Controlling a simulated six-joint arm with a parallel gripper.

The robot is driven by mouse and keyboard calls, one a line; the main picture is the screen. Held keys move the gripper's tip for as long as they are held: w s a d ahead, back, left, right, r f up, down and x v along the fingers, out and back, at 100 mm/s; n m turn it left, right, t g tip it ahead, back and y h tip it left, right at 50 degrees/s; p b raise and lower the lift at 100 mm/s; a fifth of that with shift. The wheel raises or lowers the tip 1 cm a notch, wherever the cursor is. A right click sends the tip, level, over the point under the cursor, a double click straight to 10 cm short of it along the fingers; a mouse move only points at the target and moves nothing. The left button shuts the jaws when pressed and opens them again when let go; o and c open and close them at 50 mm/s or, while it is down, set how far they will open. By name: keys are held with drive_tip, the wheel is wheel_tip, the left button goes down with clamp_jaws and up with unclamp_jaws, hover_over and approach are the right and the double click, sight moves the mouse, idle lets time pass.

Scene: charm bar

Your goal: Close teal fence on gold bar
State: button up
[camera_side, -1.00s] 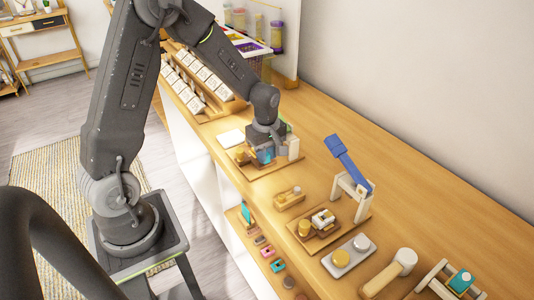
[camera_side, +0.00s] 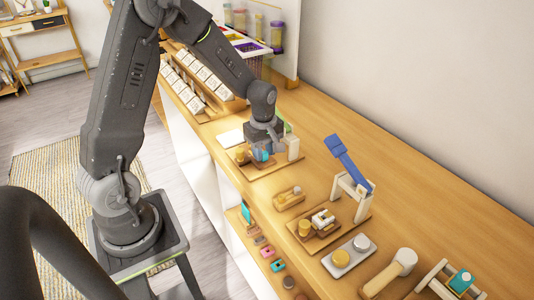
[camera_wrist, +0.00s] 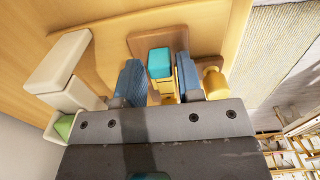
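The teal fence (camera_wrist: 160,62) shows in the wrist view as a small block with a gold bar (camera_wrist: 165,87) just below it in the picture. My gripper (camera_wrist: 160,76) straddles them with its blue fingers apart, one on each side. The left finger is close to the teal block; whether it touches is unclear. A narrow gap shows at the right finger. In the side view my gripper (camera_side: 262,155) is low over the far wooden board (camera_side: 250,171) and hides most of the fence and bar.
A cream upright post (camera_wrist: 70,65) stands left of my gripper in the wrist view, and a gold knob (camera_wrist: 215,82) stands close to the right finger. In the side view, a press with a blue lever (camera_side: 348,160) and several small fixtures stand nearer on the bench.

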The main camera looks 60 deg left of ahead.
drive_tip(key=shift+o, duration=0.2)
drive_tip(key=shift+d+r, duration=0.1)
drive_tip(key=shift+r, duration=2.85)
wheel_tip(320, 180, up, 13)
drive_tip(key=s+d+m+t, duration=0.2)
drive_tip(key=s+d+m, duration=0.4)
drive_tip(key=s+m, duration=0.2)
drive_tip(key=s+d+r+m+t, duration=0.1)
drive_tip(key=s+d+m+t, duration=0.2)
drive_tip(key=s+d+m, duration=0.3)
drive_tip(key=s+m, duration=0.3)
drive_tip(key=m, duration=0.1)
drive_tip(key=shift+s+r+t, duration=0.15)
drive_tip(key=shift+r+t, duration=0.15)
drive_tip(key=shift+d, duration=0.1)
